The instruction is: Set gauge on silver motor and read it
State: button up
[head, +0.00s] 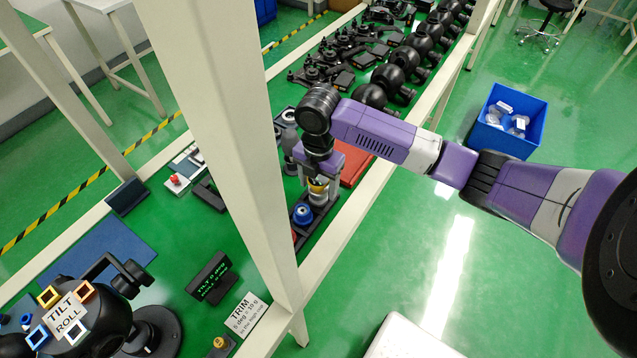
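My gripper (318,190) points down over the green bench, behind the white post and near the bench's right edge. A small yellow and dark part shows between its fingers; I cannot tell whether they grip it. A blue-topped round part (302,214) stands on a dark holder just below and left of the gripper. Grey, silver-looking cylindrical parts (290,138) stand just left of my wrist, partly hidden by the arm and post; I cannot tell for certain that one is the silver motor. I cannot pick out the gauge for sure.
A large black gimbal (92,325) labelled TILT and ROLL stands at lower left, near a dark display (210,278) and a TRIM card (246,314). A red tray (357,165) lies beside the gripper. Black camera units line the bench behind. A blue bin (508,125) stands right.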

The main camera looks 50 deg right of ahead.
aim_at(319, 178)
jog(key=shift+o, duration=0.4)
jog(key=shift+r+b, duration=0.4)
jog(key=shift+r, duration=3.55)
